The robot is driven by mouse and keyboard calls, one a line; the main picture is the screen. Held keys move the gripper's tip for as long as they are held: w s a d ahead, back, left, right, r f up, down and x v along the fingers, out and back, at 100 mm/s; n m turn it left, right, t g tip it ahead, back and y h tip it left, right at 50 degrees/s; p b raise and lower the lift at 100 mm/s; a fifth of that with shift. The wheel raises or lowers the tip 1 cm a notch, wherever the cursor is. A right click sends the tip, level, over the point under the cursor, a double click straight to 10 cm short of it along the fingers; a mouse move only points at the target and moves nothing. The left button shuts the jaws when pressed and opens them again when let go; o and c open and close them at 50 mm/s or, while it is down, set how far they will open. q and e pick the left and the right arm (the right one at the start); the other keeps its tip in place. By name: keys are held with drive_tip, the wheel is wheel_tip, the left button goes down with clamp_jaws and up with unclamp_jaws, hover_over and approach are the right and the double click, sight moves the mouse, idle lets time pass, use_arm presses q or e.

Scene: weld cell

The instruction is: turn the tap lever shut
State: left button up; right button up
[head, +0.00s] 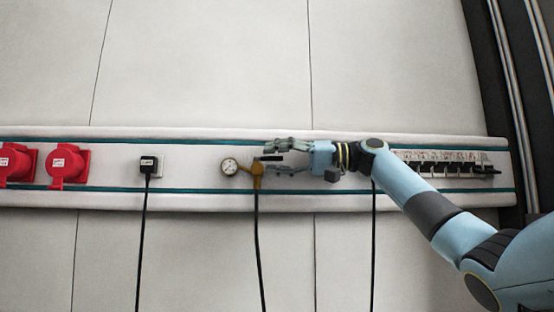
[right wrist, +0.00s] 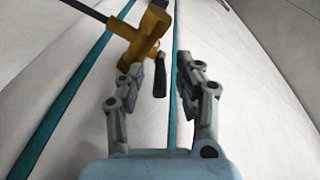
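The brass tap (head: 257,170) sits on the wall rail with a hose hanging below it. Its dark lever (head: 271,158) points right across the top of the tap, roughly horizontal. My right gripper (head: 275,157) comes in from the right, open, with one finger above the lever and one below. In the right wrist view the tap (right wrist: 143,38) is ahead and the lever (right wrist: 160,76) lies between the spread fingers, closer to the left one; whether that finger touches it I cannot tell. My left gripper is not in view.
A round gauge (head: 229,167) sits just left of the tap. Farther left are a black plug (head: 148,164) with a cable and red sockets (head: 68,164). A row of dark switches (head: 445,168) is on the rail's right, near my right arm. The wall above is clear.

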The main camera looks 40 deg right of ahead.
drive_tip(key=shift+s+d, duration=0.1)
drive_tip(key=shift+s+d, duration=0.2)
drive_tip(key=shift+d, duration=0.05)
drive_tip(key=v, duration=1.1)
